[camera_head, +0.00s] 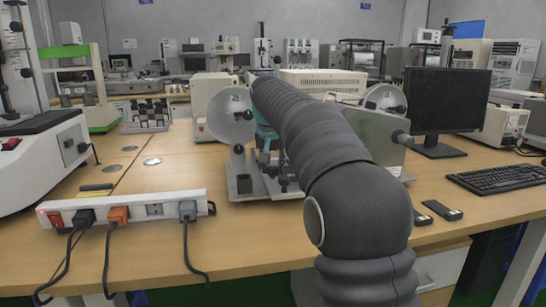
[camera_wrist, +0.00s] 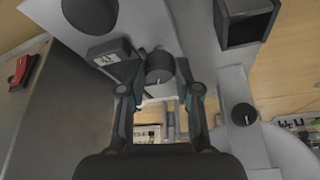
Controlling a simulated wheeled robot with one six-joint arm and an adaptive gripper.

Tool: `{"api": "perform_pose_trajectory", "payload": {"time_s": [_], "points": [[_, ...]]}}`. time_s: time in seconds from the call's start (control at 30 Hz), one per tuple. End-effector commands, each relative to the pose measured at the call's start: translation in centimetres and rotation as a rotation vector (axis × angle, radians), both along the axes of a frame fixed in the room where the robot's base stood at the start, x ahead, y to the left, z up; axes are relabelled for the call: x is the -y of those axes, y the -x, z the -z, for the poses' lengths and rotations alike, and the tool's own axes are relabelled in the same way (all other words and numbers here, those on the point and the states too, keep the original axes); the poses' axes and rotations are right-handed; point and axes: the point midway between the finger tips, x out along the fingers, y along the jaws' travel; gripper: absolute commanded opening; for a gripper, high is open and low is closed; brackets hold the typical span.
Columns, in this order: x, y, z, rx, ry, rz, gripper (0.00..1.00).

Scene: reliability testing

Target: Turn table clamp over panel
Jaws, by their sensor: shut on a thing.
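In the wrist view my gripper (camera_wrist: 158,78) has its two dark fingers closed around a dark round knob (camera_wrist: 160,66), which seems to be part of the clamp. The knob is on a light grey metal apparatus (camera_wrist: 203,60). In the head view this apparatus (camera_head: 234,122) stands on the bench, with a round disc on each side of my arm. A grey-green panel (camera_head: 375,140) stands right of my arm. Which surface is the task's panel, I cannot tell.
A power strip (camera_head: 140,209) with cords lies at the bench's front left. A monitor (camera_head: 437,100) and keyboard (camera_head: 500,178) are at right.

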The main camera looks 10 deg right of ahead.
Motion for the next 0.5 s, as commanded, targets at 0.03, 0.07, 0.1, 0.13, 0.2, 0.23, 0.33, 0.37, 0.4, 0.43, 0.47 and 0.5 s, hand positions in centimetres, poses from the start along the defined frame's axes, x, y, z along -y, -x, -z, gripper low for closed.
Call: {"api": "perform_pose_trajectory", "payload": {"time_s": [0.03,0.07,0.1,0.13,0.2,0.23,0.33,0.37,0.4,0.43,0.47,0.5], "points": [[-0.12,-0.02,-0.40,-0.001,0.001,0.041,0.00],[-0.12,-0.04,-0.37,-0.001,0.000,0.069,0.00],[-0.15,-0.06,-0.33,-0.001,0.001,0.107,0.00],[-0.17,-0.07,-0.28,0.000,0.002,0.135,0.00],[-0.22,-0.10,-0.09,0.000,0.001,0.202,0.00],[-0.24,-0.14,-0.02,0.001,0.000,0.230,0.00],[-0.25,-0.20,0.04,0.001,0.000,0.326,0.00],[-0.26,-0.20,0.02,0.001,0.000,0.354,0.00],[-0.28,-0.22,-0.02,0.002,0.001,0.392,0.00],[-0.30,-0.23,0.01,0.002,0.002,0.420,0.00],[-0.33,-0.24,0.05,0.001,0.001,0.449,0.00],[-0.33,-0.28,0.02,0.002,0.001,0.487,0.00]]}}
